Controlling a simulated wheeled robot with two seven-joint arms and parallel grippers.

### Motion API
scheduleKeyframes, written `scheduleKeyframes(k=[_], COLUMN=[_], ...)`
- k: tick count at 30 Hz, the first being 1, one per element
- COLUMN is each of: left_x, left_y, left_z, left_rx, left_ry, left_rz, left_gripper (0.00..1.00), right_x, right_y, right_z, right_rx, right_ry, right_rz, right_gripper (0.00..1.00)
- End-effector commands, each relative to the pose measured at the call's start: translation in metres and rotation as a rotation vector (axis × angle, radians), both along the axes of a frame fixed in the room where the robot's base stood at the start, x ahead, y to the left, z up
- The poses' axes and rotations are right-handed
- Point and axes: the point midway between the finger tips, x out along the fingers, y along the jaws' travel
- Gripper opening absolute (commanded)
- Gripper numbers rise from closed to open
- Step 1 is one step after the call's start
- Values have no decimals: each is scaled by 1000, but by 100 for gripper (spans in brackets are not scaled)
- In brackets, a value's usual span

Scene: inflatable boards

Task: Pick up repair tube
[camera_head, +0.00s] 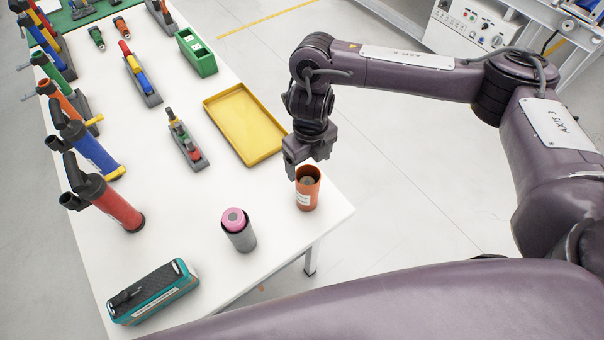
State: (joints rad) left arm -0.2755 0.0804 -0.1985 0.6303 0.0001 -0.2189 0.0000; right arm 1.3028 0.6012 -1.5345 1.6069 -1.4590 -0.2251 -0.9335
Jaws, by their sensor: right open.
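An orange-brown cylindrical tube (307,194) with a white label stands upright near the right front edge of the white table. Its open top shows a dark inside. A grey tube (240,236) with a pink top stands upright to its left. I cannot tell for sure which one is the repair tube. My right gripper (296,176) points down right at the orange tube's rim, with its fingers open. One finger overlaps the rim; whether it touches or reaches inside is not clear. My left gripper is not in view.
A yellow tray (207,99) lies behind the orange tube. A teal case (155,294) lies at the front left. Several hand pumps, such as the red one (118,208), line the left edge. A small tool rack (186,143) and a green box (197,58) stand on the white table (180,215).

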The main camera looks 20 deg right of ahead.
Motion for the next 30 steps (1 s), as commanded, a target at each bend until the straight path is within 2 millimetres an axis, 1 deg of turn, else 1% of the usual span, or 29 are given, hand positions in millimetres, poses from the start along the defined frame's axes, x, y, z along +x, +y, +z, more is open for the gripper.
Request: scheduleKeyframes(k=[4, 9, 13, 17, 19, 21, 25, 30], left_x=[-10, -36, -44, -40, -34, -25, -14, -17], left_y=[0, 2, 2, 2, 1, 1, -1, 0], left_z=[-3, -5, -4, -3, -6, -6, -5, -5], left_rx=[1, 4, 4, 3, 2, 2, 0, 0], left_ry=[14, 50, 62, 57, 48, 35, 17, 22], left_rz=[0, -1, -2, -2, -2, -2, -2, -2], left_gripper=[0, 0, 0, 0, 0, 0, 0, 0], right_x=[-2, -2, -4, -6, -6, -5, -4, -4], right_y=[0, 1, 3, 5, 5, 5, 4, 4], right_z=[-17, -26, -38, -55, -65, -72, -76, -76], right_rx=[-1, -1, 0, 0, 1, 0, -2, -2], right_ry=[6, 5, 8, 9, 7, 5, 2, 2], right_rz=[0, 1, -1, -1, -2, -1, 0, 1], right_gripper=[81, 81, 81, 81, 81, 81, 81, 81])
